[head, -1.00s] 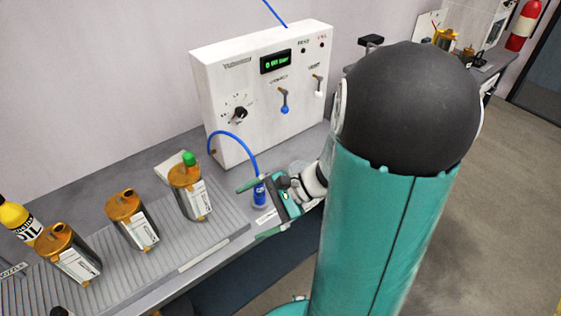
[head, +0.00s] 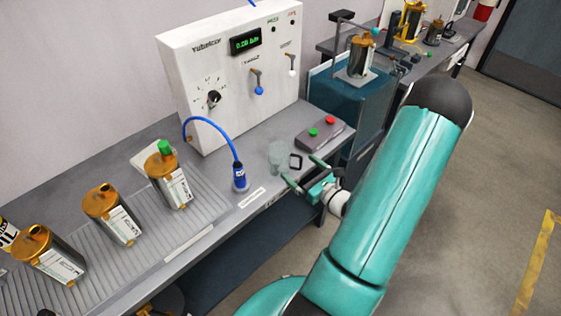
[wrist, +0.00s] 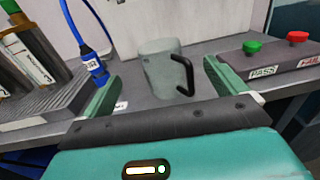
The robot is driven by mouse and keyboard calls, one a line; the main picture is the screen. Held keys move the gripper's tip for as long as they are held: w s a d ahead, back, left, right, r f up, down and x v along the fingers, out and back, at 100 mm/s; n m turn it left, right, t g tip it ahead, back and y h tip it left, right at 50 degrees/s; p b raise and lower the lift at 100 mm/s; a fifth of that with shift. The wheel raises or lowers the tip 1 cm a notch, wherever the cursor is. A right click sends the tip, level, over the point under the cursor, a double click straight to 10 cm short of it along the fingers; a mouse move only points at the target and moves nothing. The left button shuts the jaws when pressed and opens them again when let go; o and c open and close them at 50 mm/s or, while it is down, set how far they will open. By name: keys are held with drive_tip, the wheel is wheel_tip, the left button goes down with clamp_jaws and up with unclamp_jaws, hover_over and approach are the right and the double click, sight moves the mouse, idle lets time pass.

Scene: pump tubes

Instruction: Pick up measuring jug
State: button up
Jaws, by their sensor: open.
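The measuring jug (wrist: 160,68) is a translucent grey-green vessel with a black handle (wrist: 184,75) on its right side. It stands upright on the grey bench, and the head view also shows it (head: 280,155) right of the blue hose connector. My gripper (head: 305,173) is open at the bench's front edge, its green fingers pointing toward the jug. In the wrist view the jug stands beyond and between the spread fingers of my gripper (wrist: 160,82), and the gripper holds nothing. The jug's lower part is clear of the fingers in that view.
A blue hose connector (head: 239,176) stands left of the jug. A box with green and red buttons (head: 324,132) sits to the right. The white pump panel (head: 215,85) rises behind. Several metal canisters (head: 168,178) stand on the ribbed mat at left.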

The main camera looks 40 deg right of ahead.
sight(287, 157)
drive_tip(key=w, duration=0.9)
drive_tip(key=shift+w+d, duration=0.1)
drive_tip(key=shift+w, duration=0.05)
drive_tip(key=c, duration=1.1)
drive_tip(key=shift+r, duration=0.2)
